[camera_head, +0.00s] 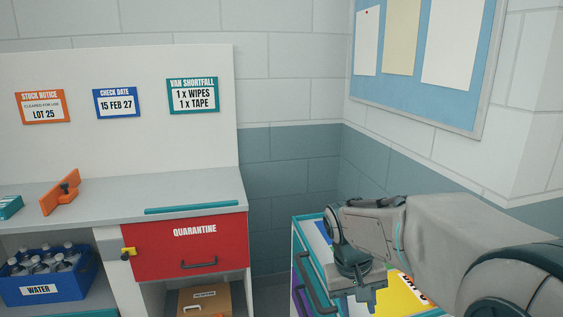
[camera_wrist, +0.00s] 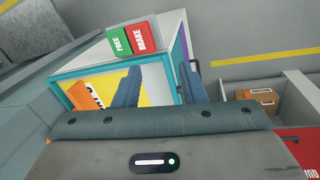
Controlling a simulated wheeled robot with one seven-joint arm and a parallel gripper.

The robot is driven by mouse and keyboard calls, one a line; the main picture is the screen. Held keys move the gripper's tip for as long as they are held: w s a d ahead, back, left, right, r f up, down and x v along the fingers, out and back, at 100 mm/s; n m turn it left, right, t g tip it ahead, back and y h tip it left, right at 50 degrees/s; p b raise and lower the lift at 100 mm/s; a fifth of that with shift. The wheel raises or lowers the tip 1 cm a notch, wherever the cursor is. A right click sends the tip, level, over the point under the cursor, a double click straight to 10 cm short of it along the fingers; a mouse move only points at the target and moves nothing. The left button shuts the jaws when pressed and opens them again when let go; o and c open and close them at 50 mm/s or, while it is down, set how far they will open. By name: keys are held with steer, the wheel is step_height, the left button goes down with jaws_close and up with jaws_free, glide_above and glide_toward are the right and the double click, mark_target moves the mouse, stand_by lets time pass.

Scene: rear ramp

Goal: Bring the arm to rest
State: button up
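My arm (camera_head: 440,230) reaches in from the right in the head view, bent, with its wrist over a teal-edged cart (camera_head: 299,235). My gripper (camera_head: 366,292) points down above the cart's top. In the wrist view the two blue-grey fingers of my gripper (camera_wrist: 160,88) stand apart with nothing between them. The cart's teal rim (camera_wrist: 85,68) and its white and yellow top show beyond them. I cannot tell how high the fingers are above the top.
Green FREE (camera_wrist: 119,41) and red BRAKE (camera_wrist: 143,36) pads sit at the cart's end. Left of the cart stands a grey counter (camera_head: 110,205) with a closed red QUARANTINE drawer (camera_head: 190,245) and a blue water crate (camera_head: 45,288). A blue noticeboard (camera_head: 430,55) hangs behind.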

steer(key=s+r+t+y+p, duration=0.2)
steer(key=s, duration=1)
steer(key=shift+s+a+r+m+t+p, duration=0.2)
steer(key=shift+r+m+t+p, duration=0.1)
steer(key=shift+r+m+p, duration=0.1)
steer(key=shift+w, duration=0.1)
